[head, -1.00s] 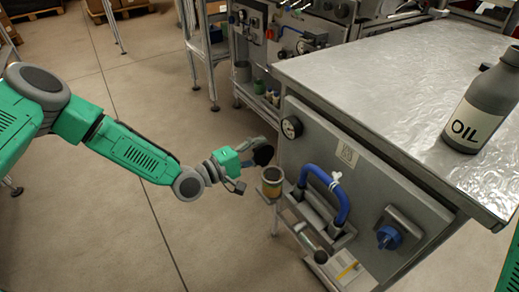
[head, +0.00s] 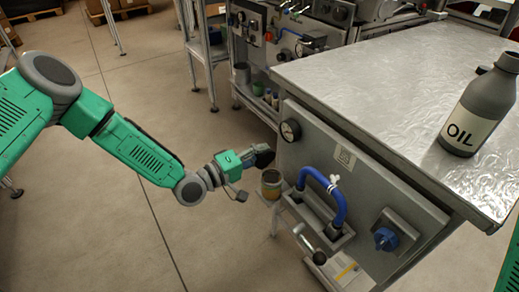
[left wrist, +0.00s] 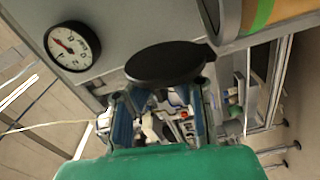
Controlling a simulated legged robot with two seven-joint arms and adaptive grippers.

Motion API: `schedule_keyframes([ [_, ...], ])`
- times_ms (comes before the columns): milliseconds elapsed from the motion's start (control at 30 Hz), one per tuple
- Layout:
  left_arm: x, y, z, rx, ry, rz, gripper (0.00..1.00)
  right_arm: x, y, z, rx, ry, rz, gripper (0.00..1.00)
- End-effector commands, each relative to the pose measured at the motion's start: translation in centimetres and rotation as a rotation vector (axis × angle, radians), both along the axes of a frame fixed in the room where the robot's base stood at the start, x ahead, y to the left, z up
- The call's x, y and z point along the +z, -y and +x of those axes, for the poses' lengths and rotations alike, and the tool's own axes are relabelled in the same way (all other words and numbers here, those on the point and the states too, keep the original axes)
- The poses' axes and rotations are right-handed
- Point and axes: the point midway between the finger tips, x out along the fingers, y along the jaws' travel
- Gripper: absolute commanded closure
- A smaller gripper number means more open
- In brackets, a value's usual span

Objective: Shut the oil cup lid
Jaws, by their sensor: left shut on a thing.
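The oil cup (head: 271,184) is a small cup with a yellowish-brown band, on the front of the metal bench. Its side also shows at the top right of the left wrist view (left wrist: 275,14). The black round lid (left wrist: 168,65) sits at the fingertips of my left gripper (left wrist: 163,105), which is shut on it. In the head view my left gripper (head: 262,156) is just above and left of the cup. The lid is raised, not lying flat over the cup's mouth. In the head view the lid is hard to tell from the dark fingers. My right gripper is not in view.
A round gauge (head: 290,131) is on the bench front close to the gripper. A blue curved hose (head: 338,196) and a blue knob (head: 387,238) are to the right. A grey oil bottle (head: 477,118) stands on the bench top (head: 385,80). The floor at left is open.

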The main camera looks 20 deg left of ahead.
Motion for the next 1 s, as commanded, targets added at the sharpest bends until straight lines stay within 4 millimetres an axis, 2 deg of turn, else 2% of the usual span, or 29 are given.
schedule_keyframes([
  [1000, -1.5, 3.5, -3.1, -0.01, 0.579, 0.769, 1.0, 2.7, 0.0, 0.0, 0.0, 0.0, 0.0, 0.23],
])
